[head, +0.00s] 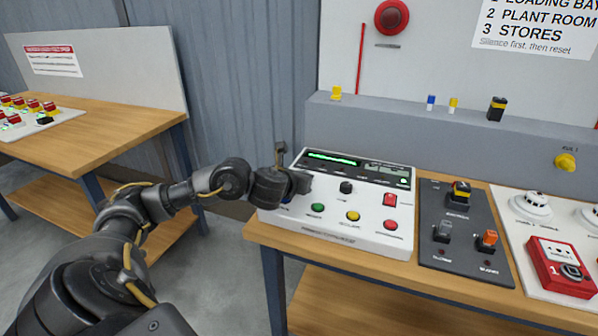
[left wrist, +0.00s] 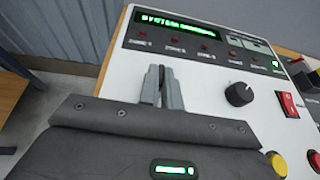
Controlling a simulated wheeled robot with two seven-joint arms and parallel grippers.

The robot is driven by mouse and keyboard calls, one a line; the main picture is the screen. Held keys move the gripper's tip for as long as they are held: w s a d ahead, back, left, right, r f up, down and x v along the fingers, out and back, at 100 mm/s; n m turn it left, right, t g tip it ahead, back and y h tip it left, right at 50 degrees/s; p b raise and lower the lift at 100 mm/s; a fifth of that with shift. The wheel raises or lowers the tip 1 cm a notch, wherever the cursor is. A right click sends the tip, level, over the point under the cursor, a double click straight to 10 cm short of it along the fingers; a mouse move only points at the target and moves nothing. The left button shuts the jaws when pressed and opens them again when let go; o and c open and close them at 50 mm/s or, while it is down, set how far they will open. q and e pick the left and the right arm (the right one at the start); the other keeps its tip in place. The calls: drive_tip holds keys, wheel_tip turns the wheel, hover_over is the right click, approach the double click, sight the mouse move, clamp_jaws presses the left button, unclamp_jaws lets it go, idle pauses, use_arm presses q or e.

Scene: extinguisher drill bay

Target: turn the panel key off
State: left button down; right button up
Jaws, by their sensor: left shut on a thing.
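The white control panel (head: 335,236) sits on the wooden bench and also shows in the left wrist view (left wrist: 205,90). My left gripper (head: 303,183) is over the panel's left part, below the lit green display. In the left wrist view its fingers (left wrist: 161,88) are close together, shut on the panel key, with only a thin dark sliver of it showing between them. The fingers hide the rest of the key, so its turn angle cannot be told. My right gripper is not in view.
Right of my fingers are a black knob (head: 346,187) and a red rocker switch (head: 390,199). Green (head: 317,207), yellow (head: 353,215) and red (head: 391,225) buttons line the panel's front. A dark switch plate (head: 464,262) lies to its right.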

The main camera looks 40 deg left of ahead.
use_arm(q)
drive_tip(key=shift+r+n+y, duration=0.1)
drive_tip(key=shift+n+y, duration=0.3)
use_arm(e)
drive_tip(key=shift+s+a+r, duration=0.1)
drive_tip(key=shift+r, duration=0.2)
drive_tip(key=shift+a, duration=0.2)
use_arm(q)
drive_tip(key=c, duration=1.6)
unclamp_jaws()
drive_tip(key=shift+w, duration=0.1)
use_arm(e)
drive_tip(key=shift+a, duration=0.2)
